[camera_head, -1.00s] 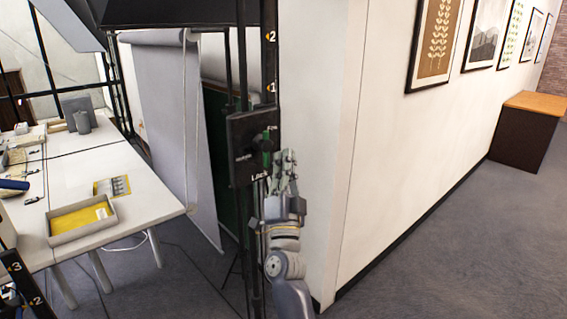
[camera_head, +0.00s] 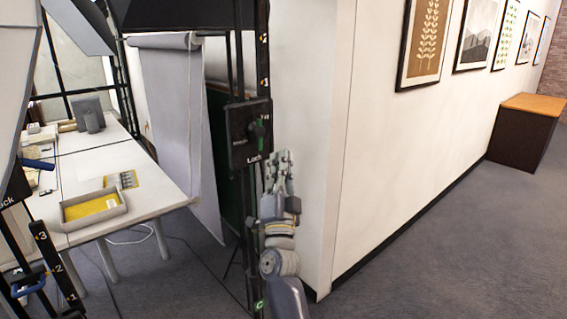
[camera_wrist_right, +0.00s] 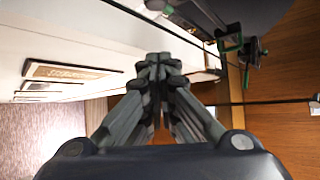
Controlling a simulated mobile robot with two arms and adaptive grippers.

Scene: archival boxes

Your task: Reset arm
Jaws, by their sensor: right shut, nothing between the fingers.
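My right gripper (camera_head: 279,165) is raised in front of the black stand and the white wall corner in the head view. Its fingers point up, just right of and below the black lock box (camera_head: 248,133) on the stand; I cannot tell whether they touch the stand. In the right wrist view the fingers (camera_wrist_right: 158,62) come together at the tips, shut and empty. My left gripper is not in view.
A white table (camera_head: 160,190) at left holds a shallow tray (camera_head: 68,214) with a yellow inside. A grey backdrop roll (camera_head: 172,110) hangs behind the stand. A long wall with framed pictures (camera_head: 424,42) runs right. A dark cabinet (camera_head: 522,138) stands far right. The grey floor at right is clear.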

